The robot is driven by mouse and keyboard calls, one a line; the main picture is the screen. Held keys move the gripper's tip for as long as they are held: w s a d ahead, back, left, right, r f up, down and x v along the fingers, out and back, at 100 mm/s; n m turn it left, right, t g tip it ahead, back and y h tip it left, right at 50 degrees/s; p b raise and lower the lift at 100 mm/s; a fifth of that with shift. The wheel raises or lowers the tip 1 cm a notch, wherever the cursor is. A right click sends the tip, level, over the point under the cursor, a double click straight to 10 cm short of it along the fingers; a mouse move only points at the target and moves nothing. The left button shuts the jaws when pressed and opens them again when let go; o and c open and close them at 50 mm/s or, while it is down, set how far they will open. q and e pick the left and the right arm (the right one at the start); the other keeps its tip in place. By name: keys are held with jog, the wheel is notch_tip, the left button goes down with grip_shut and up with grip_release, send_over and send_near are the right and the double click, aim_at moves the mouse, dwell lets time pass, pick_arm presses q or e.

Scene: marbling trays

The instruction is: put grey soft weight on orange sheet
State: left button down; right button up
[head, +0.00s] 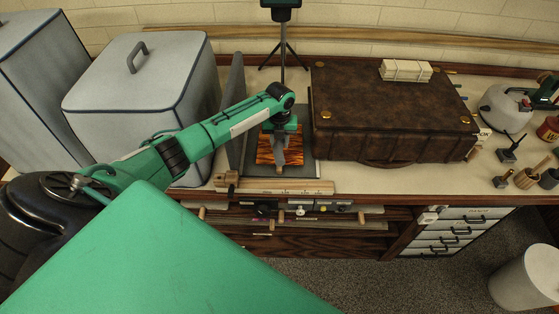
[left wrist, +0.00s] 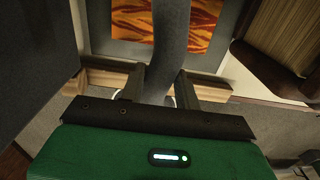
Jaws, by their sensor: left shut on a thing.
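My left gripper (head: 281,134) is above the orange marbled sheet (head: 264,154) and is shut on the grey soft weight (head: 280,154). In the left wrist view, the weight (left wrist: 172,40) is a long grey strip between the two fingers (left wrist: 158,84). It extends up the picture across the orange sheet (left wrist: 205,20), hiding part of it. The sheet lies on a grey tray or board (head: 294,170). I cannot tell whether the weight touches the sheet. My right gripper is not in view.
A brown leather case (head: 388,110) stands right of the sheet. A large grey covered box (head: 140,115) and an upright dark panel (head: 236,110) stand left. A stand with a tripod base (head: 284,50) is behind. A wooden strip (head: 290,187) runs along the front edge.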

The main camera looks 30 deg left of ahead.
pick_arm(q)
notch_tip(320, 180, down, 6)
jog(key=b, duration=0.4)
jog(key=shift+f, duration=0.15)
jog(key=shift+w+f+b, duration=0.1)
jog(key=shift+f+b, duration=0.25)
jog(key=shift+b, duration=0.05)
jog(key=shift+f, duration=0.4)
jog(key=c, duration=1)
grip_release()
jog(key=shift+r, duration=0.1)
